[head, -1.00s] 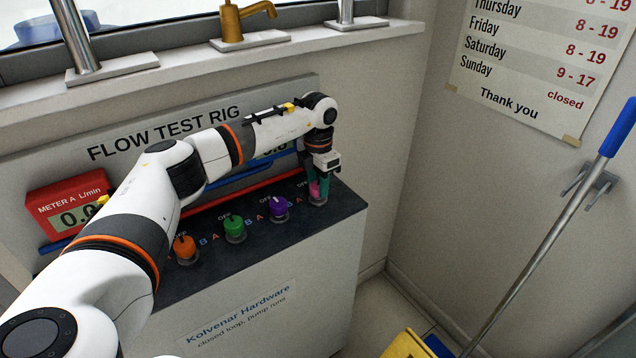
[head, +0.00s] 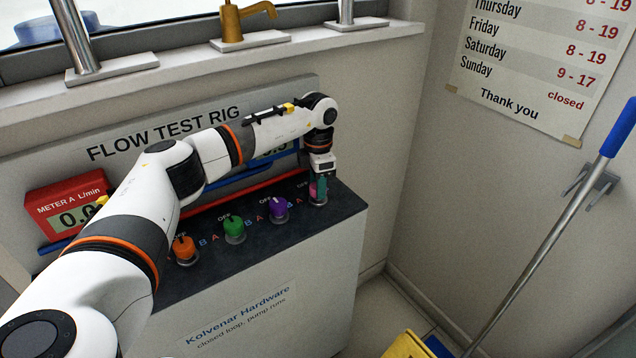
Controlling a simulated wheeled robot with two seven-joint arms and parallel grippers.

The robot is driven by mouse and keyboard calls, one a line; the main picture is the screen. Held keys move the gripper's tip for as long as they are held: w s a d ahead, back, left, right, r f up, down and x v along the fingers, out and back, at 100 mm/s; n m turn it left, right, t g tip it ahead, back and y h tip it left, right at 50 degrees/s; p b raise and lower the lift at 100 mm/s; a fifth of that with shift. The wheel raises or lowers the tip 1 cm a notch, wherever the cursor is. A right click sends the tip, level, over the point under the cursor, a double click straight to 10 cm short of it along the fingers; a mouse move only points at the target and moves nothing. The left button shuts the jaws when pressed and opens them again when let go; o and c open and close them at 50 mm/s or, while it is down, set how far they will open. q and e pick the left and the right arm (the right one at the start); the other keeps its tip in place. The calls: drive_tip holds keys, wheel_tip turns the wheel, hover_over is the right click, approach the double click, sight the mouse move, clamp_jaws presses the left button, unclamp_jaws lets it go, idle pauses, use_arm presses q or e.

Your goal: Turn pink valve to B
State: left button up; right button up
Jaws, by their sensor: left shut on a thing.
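The pink valve (head: 313,191) is the rightmost knob on the dark top of the flow test rig (head: 340,215). My left gripper (head: 318,188) points down over it and is shut on it; the teal fingers hide most of the knob. The pointer of the pink valve and its letter marks are hidden or too small to read. My right gripper is not in view.
Purple (head: 279,207), green (head: 233,225) and orange (head: 184,248) valves stand in a row to the left. A red meter A (head: 66,200) sits at the left. A blue-handled mop pole (head: 555,215) leans at the right wall. Another display behind my arm is partly hidden.

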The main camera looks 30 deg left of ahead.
use_arm(q)
drive_tip(key=o, duration=1)
drive_tip(key=shift+r, duration=0.1)
wheel_tip(320, 180, up, 12)
drive_tip(key=shift+b, duration=0.9)
